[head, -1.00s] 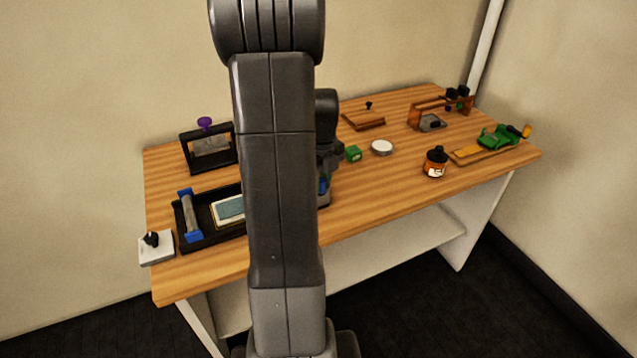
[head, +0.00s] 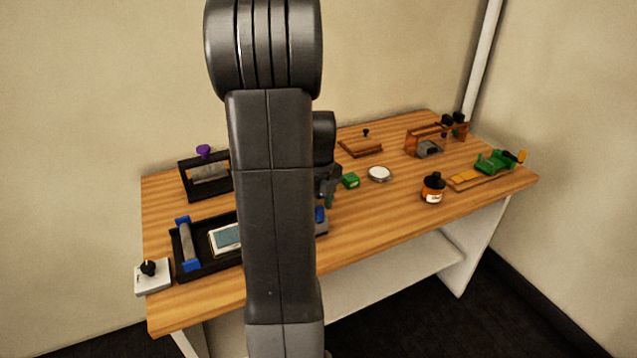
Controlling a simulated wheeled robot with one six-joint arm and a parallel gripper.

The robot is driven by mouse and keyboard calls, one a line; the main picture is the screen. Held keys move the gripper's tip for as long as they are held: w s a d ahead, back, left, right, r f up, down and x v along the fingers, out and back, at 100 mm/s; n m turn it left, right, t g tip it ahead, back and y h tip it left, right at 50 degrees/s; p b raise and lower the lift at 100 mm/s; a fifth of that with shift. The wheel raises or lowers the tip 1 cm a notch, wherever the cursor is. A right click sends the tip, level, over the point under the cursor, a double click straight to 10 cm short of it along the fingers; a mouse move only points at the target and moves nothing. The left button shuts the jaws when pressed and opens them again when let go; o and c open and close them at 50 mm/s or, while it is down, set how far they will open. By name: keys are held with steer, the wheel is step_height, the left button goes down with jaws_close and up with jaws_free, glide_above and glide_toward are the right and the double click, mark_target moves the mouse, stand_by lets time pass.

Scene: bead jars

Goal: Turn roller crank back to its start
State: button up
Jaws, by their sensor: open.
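The black tray (head: 208,270) lies at the left front of the table, with a grey roller (head: 187,243) between blue end blocks in it. A pale screen-like panel (head: 226,238) lies beside the roller. My arm covers the tray's right part; a blue piece (head: 320,214) shows just past the arm. I cannot make out a crank handle for certain. My gripper (head: 328,194) is mostly hidden behind my arm, low over the tray's right end. It is open; whether it touches anything is hidden.
A black frame with a purple knob (head: 203,152) stands behind the tray. A white block with a black knob (head: 149,275) sits at the left edge. The front right is clear.

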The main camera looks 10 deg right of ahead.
step_height(320, 180, up, 12)
steer(key=shift+r, duration=0.15)
stand_by(0.4)
step_height(320, 180, down, 14)
steer(key=shift+r, duration=0.25)
steer(key=shift+f, duration=0.25)
steer(key=shift+d, duration=0.2)
steer(key=shift+a, duration=0.1)
steer(key=shift+r, duration=0.1)
